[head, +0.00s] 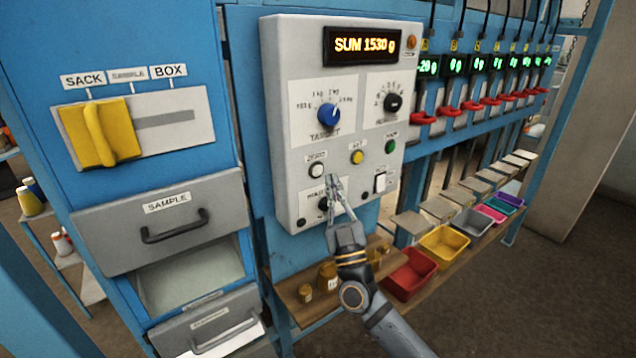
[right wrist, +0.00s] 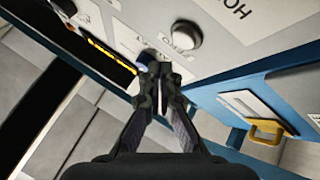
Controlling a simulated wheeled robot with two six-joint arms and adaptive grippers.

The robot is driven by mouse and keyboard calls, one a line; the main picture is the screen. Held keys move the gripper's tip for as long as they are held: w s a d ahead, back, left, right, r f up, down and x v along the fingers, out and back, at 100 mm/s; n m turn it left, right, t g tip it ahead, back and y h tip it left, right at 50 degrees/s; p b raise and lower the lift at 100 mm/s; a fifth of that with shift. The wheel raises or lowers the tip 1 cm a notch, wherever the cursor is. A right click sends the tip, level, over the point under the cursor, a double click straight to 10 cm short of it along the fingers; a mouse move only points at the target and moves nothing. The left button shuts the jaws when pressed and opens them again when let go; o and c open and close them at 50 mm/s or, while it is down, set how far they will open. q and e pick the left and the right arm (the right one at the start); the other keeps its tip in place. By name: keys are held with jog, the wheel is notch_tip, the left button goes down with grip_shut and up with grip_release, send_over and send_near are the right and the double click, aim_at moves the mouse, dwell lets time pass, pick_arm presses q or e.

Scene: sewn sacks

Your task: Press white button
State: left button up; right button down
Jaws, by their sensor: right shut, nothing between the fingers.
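The white button (head: 317,170) is a small round cap under the ZERO label on the light grey control panel (head: 285,100). My right gripper (head: 333,183) is shut and empty, its tips in front of the panel just right of and slightly below the white button. In the right wrist view the shut fingertips (right wrist: 160,72) point at the panel, with a round pale button (right wrist: 187,35) beyond them, likely the white one. Contact with the panel cannot be told. My left gripper is not in view.
Close by on the panel are a yellow button (head: 357,157), a green button (head: 390,146), a blue knob (head: 328,115) and a black lower knob (head: 323,203). A yellow slider (head: 100,132) is at left. Below are a wooden shelf (head: 305,312) and coloured bins (head: 408,275).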

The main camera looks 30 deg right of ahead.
aim_at(317, 170)
jog(key=shift+w+a, duration=0.1)
jog(key=shift+w, duration=1)
jog(key=shift+r, duration=0.1)
dwell(0.5)
jog(key=shift+w, duration=0.4)
jog(key=shift+w, duration=0.4)
dwell(0.6)
dwell(0.3)
jog(key=shift+s+p, duration=0.6)
jog(key=shift+s, duration=0.25)
